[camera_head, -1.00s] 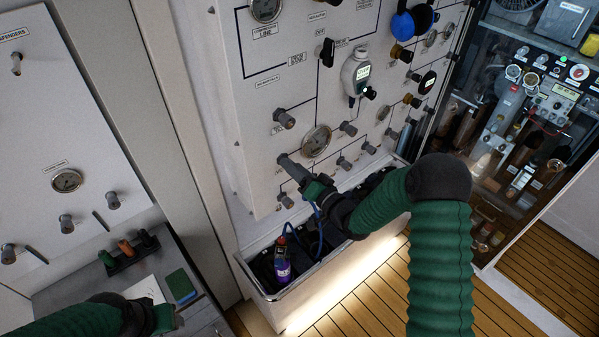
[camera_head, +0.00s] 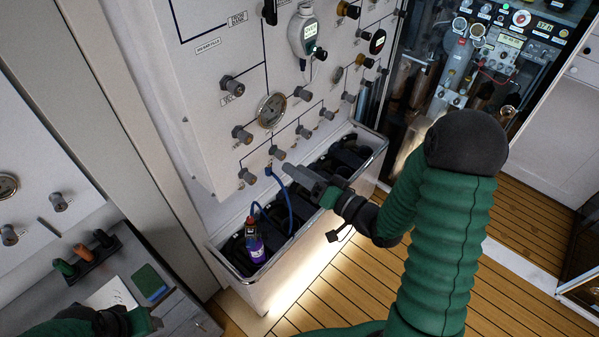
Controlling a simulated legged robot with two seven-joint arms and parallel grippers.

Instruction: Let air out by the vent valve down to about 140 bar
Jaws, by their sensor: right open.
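The white fill panel (camera_head: 200,95) carries a round gauge (camera_head: 271,110); its reading is too small to make out. Grey valve knobs stand around it: one at upper left (camera_head: 231,84), one just left (camera_head: 242,133), and several to the right and below. I cannot read which label marks the vent valve. My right gripper (camera_head: 289,170) is open and empty, in front of the panel's lower edge and over the trough, apart from the knobs. My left gripper (camera_head: 152,322) is at the bottom left, over the side desk; its jaws are too unclear to judge.
A metal-rimmed trough (camera_head: 225,268) below the panel holds dark cylinders, a purple spray bottle (camera_head: 254,243) and a blue hose (camera_head: 281,190). A digital meter (camera_head: 308,33) hangs on the panel. A green notebook (camera_head: 150,281) lies on the desk. The wooden floor (camera_head: 345,290) is clear.

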